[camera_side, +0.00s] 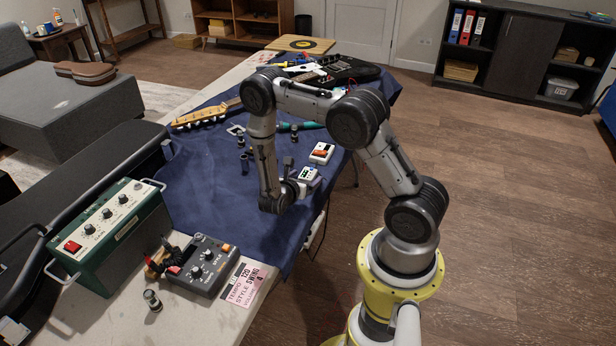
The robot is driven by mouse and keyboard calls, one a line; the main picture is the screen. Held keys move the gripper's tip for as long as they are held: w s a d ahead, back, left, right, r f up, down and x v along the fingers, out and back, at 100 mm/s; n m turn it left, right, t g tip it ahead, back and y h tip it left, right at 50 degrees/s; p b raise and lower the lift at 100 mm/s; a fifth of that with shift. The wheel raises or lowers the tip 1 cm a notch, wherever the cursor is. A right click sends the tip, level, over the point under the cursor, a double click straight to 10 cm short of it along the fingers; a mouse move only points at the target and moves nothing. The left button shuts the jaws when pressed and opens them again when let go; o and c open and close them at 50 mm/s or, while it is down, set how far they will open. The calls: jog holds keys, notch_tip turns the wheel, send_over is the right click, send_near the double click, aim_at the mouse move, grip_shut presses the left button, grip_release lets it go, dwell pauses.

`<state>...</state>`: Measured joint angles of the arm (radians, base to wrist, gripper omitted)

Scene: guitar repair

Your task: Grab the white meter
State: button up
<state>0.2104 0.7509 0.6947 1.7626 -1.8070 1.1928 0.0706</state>
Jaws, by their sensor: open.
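A small white device with an orange-red patch (321,153), which looks like the white meter, lies on the blue cloth (205,180) near its right edge. My gripper (289,163) is low over the cloth, just left of and nearer the camera than this device. It appears apart from the device, and the jaws are open; their tips are small and hard to make out. A second small white piece with a dark, green-lit face (309,174) shows right beside my gripper. I cannot tell whether it is a separate device or part of my wrist.
Small dark cylinders (244,163) stand left of my gripper. A guitar neck (207,113), a green-handled tool (300,126) and a black guitar body (350,70) lie farther back. A grey pedal box (201,266) and green amplifier box (108,223) are in front. The cloth's left middle is clear.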

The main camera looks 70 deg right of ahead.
jog(key=shift+d, duration=0.2)
jog(key=c, duration=1.4)
grip_shut()
jog(key=shift+r, duration=0.1)
